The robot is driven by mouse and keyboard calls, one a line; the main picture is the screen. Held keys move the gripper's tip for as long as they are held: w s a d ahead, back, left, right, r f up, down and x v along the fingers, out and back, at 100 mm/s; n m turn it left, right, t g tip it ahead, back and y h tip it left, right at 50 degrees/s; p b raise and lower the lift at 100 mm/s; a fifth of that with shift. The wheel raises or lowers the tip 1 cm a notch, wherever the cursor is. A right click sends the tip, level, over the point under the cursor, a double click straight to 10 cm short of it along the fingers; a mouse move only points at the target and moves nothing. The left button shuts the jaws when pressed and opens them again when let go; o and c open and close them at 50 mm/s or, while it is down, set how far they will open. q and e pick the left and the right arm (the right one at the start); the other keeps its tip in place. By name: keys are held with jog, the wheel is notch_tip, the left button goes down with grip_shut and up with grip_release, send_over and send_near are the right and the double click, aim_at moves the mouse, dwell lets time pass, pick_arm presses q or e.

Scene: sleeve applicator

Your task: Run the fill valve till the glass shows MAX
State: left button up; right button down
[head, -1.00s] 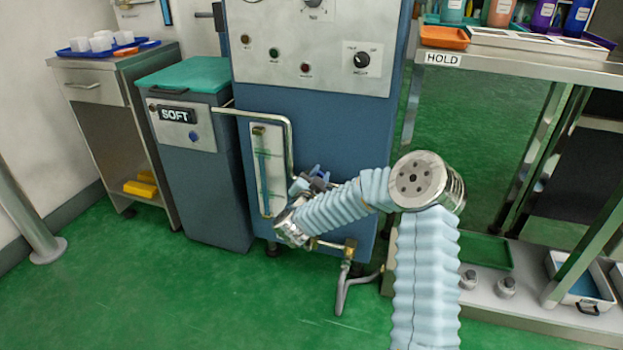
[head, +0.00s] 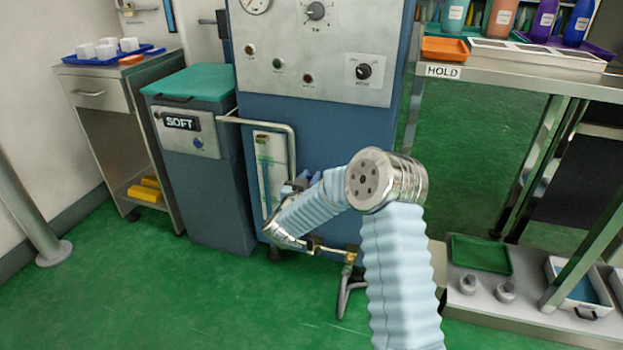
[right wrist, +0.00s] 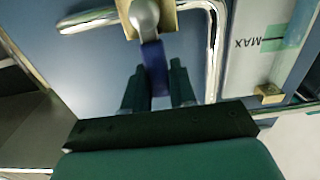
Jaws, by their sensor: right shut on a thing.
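My right gripper (right wrist: 157,85) is shut on the blue handle (right wrist: 154,62) of the fill valve, whose metal body (right wrist: 144,16) shows just beyond it. In the head view the right gripper (head: 299,183) is at the front of the blue machine, right beside the sight glass (head: 264,178); my forearm partly hides it and the valve. I cannot clearly tell the liquid level. My left gripper is not in view.
A bent metal pipe (head: 291,138) runs around the sight glass. The SOFT bin (head: 190,150) stands left of the machine. A steel HOLD table (head: 500,70) with bottles stands at the right. Green floor (head: 180,310) in front is clear.

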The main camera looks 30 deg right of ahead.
dwell(0.3)
jog(key=c, duration=1)
grip_release()
jog(key=shift+a, duration=0.15)
jog(key=v, duration=1.3)
jog(key=shift+s+a, duration=0.15)
jog(key=shift+s, duration=0.1)
